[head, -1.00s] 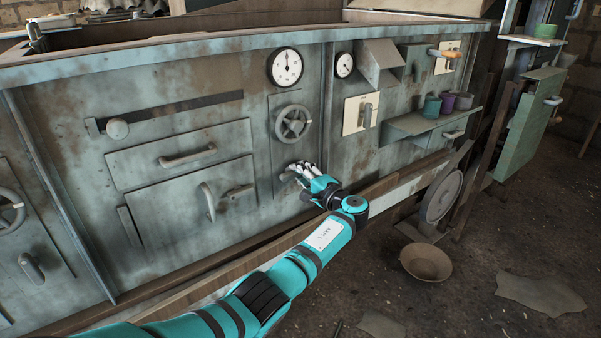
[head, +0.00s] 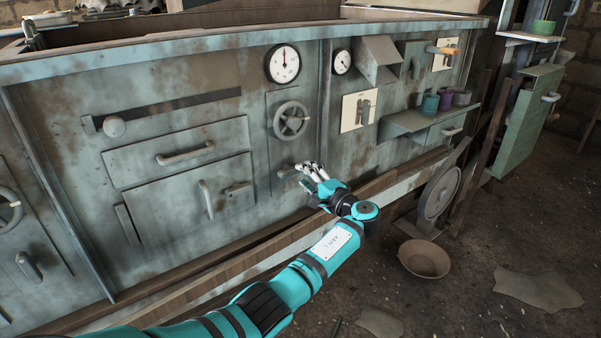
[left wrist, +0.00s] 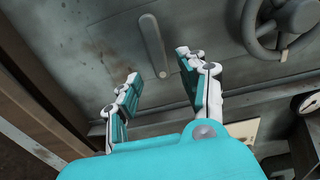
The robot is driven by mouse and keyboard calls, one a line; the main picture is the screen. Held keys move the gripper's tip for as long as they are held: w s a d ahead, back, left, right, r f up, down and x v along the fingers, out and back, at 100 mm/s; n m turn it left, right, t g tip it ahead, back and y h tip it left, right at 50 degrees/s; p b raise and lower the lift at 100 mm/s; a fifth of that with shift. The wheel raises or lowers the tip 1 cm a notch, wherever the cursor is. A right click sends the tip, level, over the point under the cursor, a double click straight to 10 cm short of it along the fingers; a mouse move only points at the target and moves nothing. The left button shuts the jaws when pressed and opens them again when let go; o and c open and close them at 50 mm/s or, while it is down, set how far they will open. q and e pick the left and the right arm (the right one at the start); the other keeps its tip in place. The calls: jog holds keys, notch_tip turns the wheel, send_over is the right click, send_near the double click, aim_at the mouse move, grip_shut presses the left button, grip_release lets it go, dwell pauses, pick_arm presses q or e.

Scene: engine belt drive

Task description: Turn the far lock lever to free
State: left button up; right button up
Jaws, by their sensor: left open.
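The far lock lever (head: 288,171) is a grey bar handle low on the upright panel plate, below a handwheel (head: 291,122). In the left wrist view the lever (left wrist: 152,45) stands out from the panel, and its rounded end points toward the gap between my fingers. My left gripper (head: 309,171) is just right of the lever in the head view. In the left wrist view the gripper (left wrist: 158,72) is open, with one finger on each side of the lever's end and nothing held. I cannot tell whether a finger touches the lever. My right gripper is not in view.
The handwheel (left wrist: 282,22) is close to the right finger in the left wrist view. A wooden rail (head: 235,268) runs along the panel's foot. A white switch plate (head: 349,113) and a shelf with cups (head: 430,104) are to the right. A bowl (head: 425,260) is on the floor.

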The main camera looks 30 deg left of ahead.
pick_arm(q)
jog(key=v, duration=0.8)
jog(key=shift+d, duration=0.25)
jog(key=shift+s, duration=0.1)
